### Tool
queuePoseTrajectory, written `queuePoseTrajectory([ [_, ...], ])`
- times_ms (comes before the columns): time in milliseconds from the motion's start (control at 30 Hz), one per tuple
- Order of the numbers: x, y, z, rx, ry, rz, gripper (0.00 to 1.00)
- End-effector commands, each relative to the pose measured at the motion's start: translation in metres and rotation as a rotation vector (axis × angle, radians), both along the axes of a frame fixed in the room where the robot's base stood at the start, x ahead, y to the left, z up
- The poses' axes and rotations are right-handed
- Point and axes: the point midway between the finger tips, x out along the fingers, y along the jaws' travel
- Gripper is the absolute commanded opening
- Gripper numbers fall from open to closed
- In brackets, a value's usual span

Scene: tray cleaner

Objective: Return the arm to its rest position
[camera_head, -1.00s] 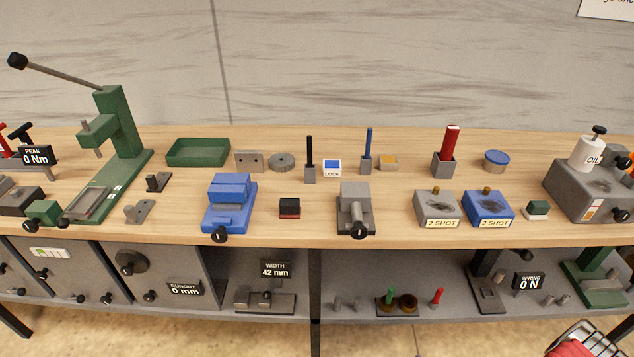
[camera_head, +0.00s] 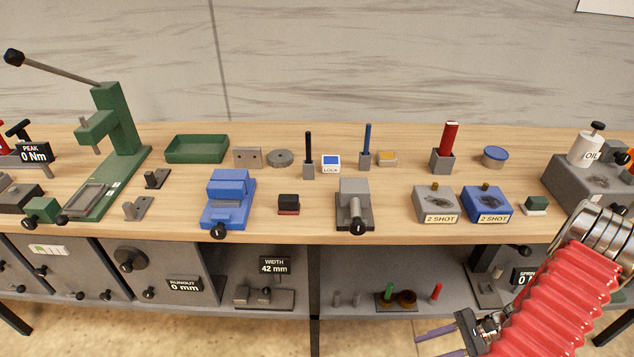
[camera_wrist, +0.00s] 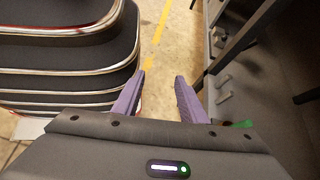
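My gripper (camera_head: 440,340) shows at the lower right of the head view, in front of the bench's lower shelf. My red ribbed arm sleeve reaches down to it from the right. In the wrist view my gripper's two purple fingers (camera_wrist: 161,98) stand apart with only floor between them. It is open and holds nothing.
The wooden bench (camera_head: 300,225) runs across the view, with a green press (camera_head: 118,130), a green tray (camera_head: 197,149), a blue vise (camera_head: 228,202), a grey vise (camera_head: 354,203) and an oil unit (camera_head: 588,182) on it. The floor (camera_wrist: 170,45) shows a yellow line.

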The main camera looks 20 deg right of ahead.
Motion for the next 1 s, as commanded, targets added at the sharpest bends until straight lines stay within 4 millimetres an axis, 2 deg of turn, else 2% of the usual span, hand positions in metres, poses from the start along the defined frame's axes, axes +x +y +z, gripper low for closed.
queuePoseTrajectory([
  [100, 0.004, 0.002, 0.023, -0.067, -0.009, 0.083, 0.38],
  [467, 0.015, 0.013, 0.085, -0.258, -0.046, 0.316, 0.38],
  [1000, 0.032, 0.044, 0.175, -0.543, -0.150, 0.642, 0.38],
])
